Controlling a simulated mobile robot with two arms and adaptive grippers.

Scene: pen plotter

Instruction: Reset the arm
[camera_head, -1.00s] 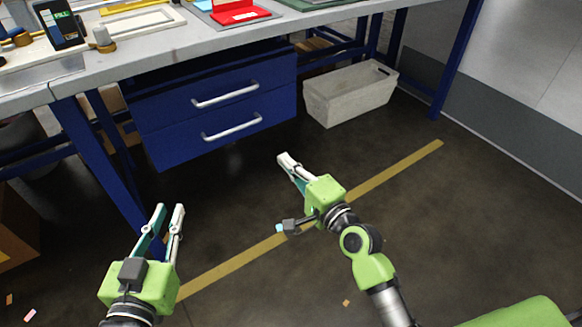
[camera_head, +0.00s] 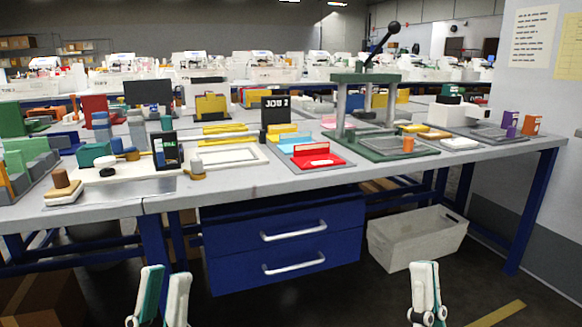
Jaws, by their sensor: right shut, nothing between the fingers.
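My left gripper (camera_head: 161,290) shows at the bottom left, in front of the workbench and below its top. Its two fingers stand upright and apart, with nothing between them. My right gripper (camera_head: 426,287) shows at the bottom right, below the bench top and in front of the grey bin. Its fingers are together and hold nothing. The rest of both arms is out of the picture.
The workbench (camera_head: 300,187) spans the view, crowded with coloured fixtures, a lever press (camera_head: 368,95) and a JOB 2 sign (camera_head: 275,112). Blue drawers (camera_head: 283,245) hang beneath it. A grey bin (camera_head: 415,238) stands on the floor at right.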

